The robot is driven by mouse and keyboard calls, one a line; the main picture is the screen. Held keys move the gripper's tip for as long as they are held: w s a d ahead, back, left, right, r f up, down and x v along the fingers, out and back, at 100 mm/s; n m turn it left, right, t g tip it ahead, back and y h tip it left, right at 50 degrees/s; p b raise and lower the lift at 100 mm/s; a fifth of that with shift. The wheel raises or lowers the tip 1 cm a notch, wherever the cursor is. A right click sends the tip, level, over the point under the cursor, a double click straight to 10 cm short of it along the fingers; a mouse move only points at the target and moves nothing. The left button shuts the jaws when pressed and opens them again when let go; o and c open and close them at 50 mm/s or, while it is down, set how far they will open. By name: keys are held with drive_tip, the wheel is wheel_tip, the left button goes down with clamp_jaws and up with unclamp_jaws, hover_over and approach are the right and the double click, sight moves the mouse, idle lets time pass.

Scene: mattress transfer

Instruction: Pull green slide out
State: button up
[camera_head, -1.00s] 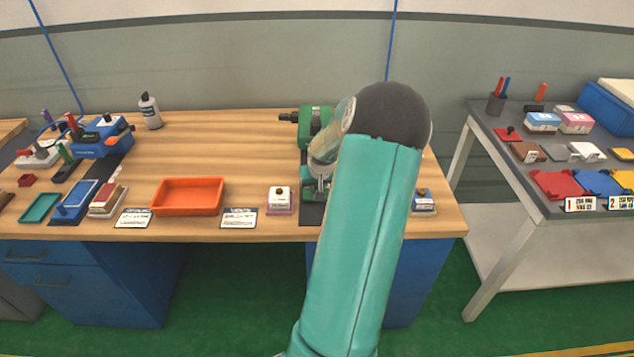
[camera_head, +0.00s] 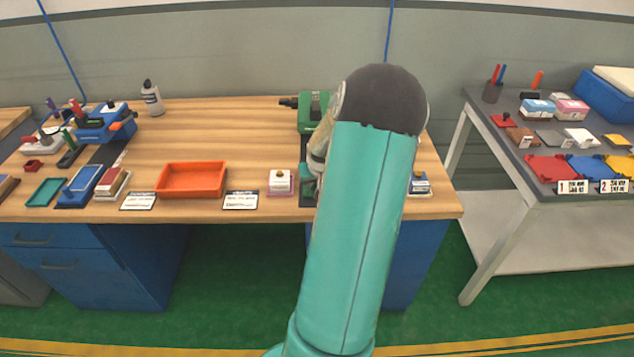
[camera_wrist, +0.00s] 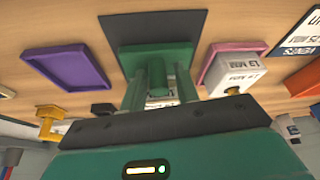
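The green fixture (camera_head: 312,104) stands at the back of the wooden bench, partly behind my teal arm. A lower green part (camera_head: 306,188) shows at the arm's left edge. In the wrist view, a square green plate (camera_wrist: 188,54) lies on a dark mat, with a round green post (camera_wrist: 158,76) standing out toward the camera. I cannot tell for sure which part is the slide. My gripper (camera_wrist: 160,74) has its two fingers apart, one on each side of the post, with narrow gaps seeming to show.
An orange tray (camera_head: 191,179) and a white block (camera_head: 280,181) stand left of my arm. The wrist view shows a purple tray (camera_wrist: 68,68), a pink tray (camera_wrist: 232,47) and a yellow part (camera_wrist: 50,118) close by. A grey table (camera_head: 520,190) stands right.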

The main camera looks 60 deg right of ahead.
drive_tip(key=shift+o, duration=0.5)
drive_tip(key=shift+d, duration=0.2)
drive_tip(key=shift+r, duration=0.2)
drive_tip(key=v, duration=1.3)
drive_tip(key=shift+a, duration=0.2)
drive_tip(key=shift+r, duration=0.15)
